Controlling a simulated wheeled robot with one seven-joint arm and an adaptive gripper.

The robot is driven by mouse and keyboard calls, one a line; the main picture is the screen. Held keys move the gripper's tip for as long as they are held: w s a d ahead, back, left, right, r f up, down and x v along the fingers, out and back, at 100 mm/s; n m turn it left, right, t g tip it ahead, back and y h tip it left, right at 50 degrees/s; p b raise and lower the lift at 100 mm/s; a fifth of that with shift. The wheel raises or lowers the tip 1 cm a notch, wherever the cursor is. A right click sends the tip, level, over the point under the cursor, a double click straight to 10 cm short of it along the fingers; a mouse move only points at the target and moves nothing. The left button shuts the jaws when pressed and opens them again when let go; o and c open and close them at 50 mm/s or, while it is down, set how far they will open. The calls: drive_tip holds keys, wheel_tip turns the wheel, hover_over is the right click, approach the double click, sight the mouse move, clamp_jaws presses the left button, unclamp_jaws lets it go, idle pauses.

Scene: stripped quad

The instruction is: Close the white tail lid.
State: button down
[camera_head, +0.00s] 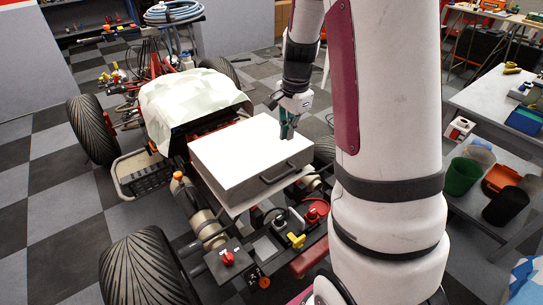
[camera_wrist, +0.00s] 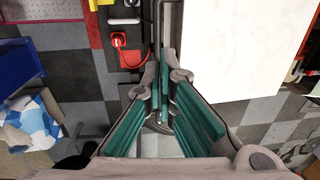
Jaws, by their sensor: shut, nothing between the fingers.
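The white tail lid (camera_head: 245,150) is the broad, flat top over the box-like rear part of the quad, with a dark handle (camera_head: 280,172) on its front face. It looks about level; I cannot tell whether it is fully seated. My gripper (camera_head: 288,132) is at the lid's right side, fingers pointing down, shut and empty. In the wrist view the lid (camera_wrist: 235,50) fills the upper right, and my gripper's teal fingers (camera_wrist: 164,85) come together just left of its edge. I cannot tell whether they touch it.
Red and yellow controls (camera_head: 297,240) sit below the lid at the quad's rear; a red connector (camera_wrist: 119,40) shows in the wrist view. A workbench with bins (camera_head: 462,177) stands right. Checkered floor is open at left.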

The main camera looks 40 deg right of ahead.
approach(283, 165)
drive_tip(key=s+a+f, duration=0.2)
drive_tip(key=f, duration=0.1)
drive_tip(key=s+a+f, duration=0.1)
drive_tip(key=f, duration=0.1)
drive_tip(key=shift+f, duration=0.15)
drive_tip(key=f+b, duration=0.1)
drive_tip(key=f, duration=0.1)
drive_tip(key=s+f+b, duration=0.1)
drive_tip(key=f, duration=0.1)
drive_tip(key=shift+s+f, duration=0.1)
drive_tip(key=shift+f, duration=0.05)
wheel_tip(283, 165, up, 14)
drive_tip(key=s+p, duration=0.3)
drive_tip(key=s+a+r+n+t, duration=0.1)
drive_tip(key=a+r+n, duration=0.3)
drive_tip(key=a+r, duration=0.45)
drive_tip(key=s+a+r+n+t, duration=0.1)
drive_tip(key=s+a+r+n, duration=0.5)
drive_tip(key=s, duration=0.2)
drive_tip(key=s+a+r+n+t, duration=0.1)
drive_tip(key=s+a+r+n, duration=0.5)
drive_tip(key=s, duration=0.3)
drive_tip(key=shift+s+a+r+n+t, duration=0.2)
drive_tip(key=shift+r+n+t, duration=0.15)
drive_tip(key=shift+n, duration=0.45)
